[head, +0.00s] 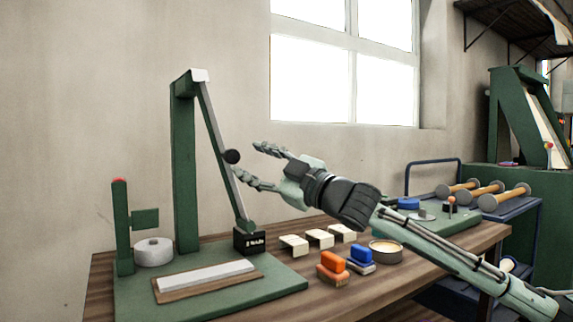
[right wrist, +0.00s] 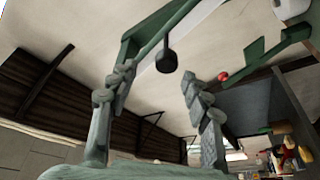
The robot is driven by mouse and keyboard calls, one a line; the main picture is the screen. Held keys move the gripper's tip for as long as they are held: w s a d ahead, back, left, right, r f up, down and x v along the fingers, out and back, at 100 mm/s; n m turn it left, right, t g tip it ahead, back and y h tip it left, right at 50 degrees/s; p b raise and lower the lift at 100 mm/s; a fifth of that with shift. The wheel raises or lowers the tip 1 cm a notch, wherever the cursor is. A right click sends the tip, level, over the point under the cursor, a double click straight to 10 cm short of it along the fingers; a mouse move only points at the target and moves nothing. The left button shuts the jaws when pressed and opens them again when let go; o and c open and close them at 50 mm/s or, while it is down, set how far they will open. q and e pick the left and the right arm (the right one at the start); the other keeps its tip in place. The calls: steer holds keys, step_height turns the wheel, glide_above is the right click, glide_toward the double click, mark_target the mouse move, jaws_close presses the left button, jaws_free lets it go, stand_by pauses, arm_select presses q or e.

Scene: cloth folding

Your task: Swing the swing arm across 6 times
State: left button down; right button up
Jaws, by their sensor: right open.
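The swing arm (head: 214,125), a long grey bar, hangs from the top of a green post (head: 185,165) and slants down to the right. Its lower end is at a small black block (head: 250,240). A round black knob (head: 232,157) sits partway down the bar and also shows in the right wrist view (right wrist: 167,61). My right gripper (head: 247,163) is open beside the knob on its right, its fingers spread above and below. In the right wrist view the knob appears between the open fingertips (right wrist: 157,77); contact cannot be told. My left gripper is out of view.
The green base (head: 285,284) carries a white strip (head: 207,275) on a board, a short red-topped post (head: 122,225) and a white roll (head: 153,252). Pale blocks (head: 320,238), orange and blue brushes (head: 333,268) and a round tin (head: 385,251) stand right, below my right arm.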

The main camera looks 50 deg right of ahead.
steer(key=s, duration=0.8)
steer(key=shift+s+d, duration=0.15)
steer(key=shift+d, duration=0.2)
